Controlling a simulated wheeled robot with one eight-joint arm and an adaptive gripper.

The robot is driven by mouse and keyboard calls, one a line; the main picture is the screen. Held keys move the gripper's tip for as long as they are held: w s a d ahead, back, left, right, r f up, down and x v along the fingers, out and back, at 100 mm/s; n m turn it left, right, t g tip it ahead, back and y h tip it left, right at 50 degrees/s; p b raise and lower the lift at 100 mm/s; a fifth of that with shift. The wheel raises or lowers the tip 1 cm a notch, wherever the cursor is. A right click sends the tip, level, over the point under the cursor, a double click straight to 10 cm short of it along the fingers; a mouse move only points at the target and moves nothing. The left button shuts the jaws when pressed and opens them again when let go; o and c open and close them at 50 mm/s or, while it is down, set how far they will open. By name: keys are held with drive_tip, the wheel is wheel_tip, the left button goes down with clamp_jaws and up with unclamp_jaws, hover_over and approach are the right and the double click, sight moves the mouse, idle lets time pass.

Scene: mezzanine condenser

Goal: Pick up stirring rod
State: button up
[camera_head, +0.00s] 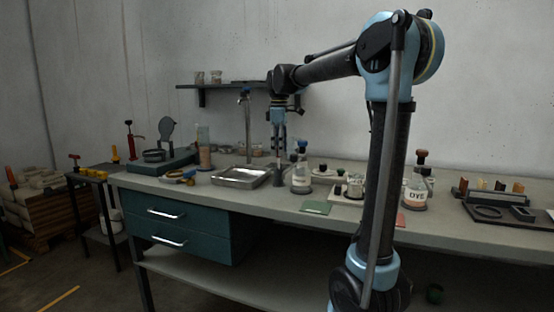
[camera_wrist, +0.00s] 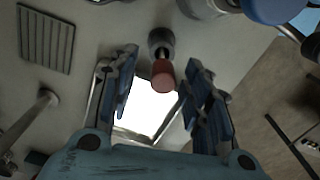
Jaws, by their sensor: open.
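My gripper (camera_wrist: 160,60) is open, with its two blue-padded fingers apart in the wrist view. A short dark cylinder with a dull red end (camera_wrist: 163,76) shows between the fingertips, and the fingers do not appear to touch it. It may be the stirring rod, but I cannot tell for sure. In the head view my gripper (camera_head: 279,153) points down over the bench, between the metal basin and a blue-capped bottle. A dark upright piece (camera_head: 280,177) shows just below the fingers there, too small to identify.
The basin (camera_head: 240,185) with its tap (camera_head: 246,120) lies left of my gripper. The blue-capped bottle (camera_head: 301,180) stands close on the right, its cap (camera_wrist: 275,8) at the wrist view's top right. A green mat (camera_head: 317,208) lies near the bench's front edge.

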drive_tip(key=shift+f, duration=0.6)
drive_tip(key=c, duration=1)
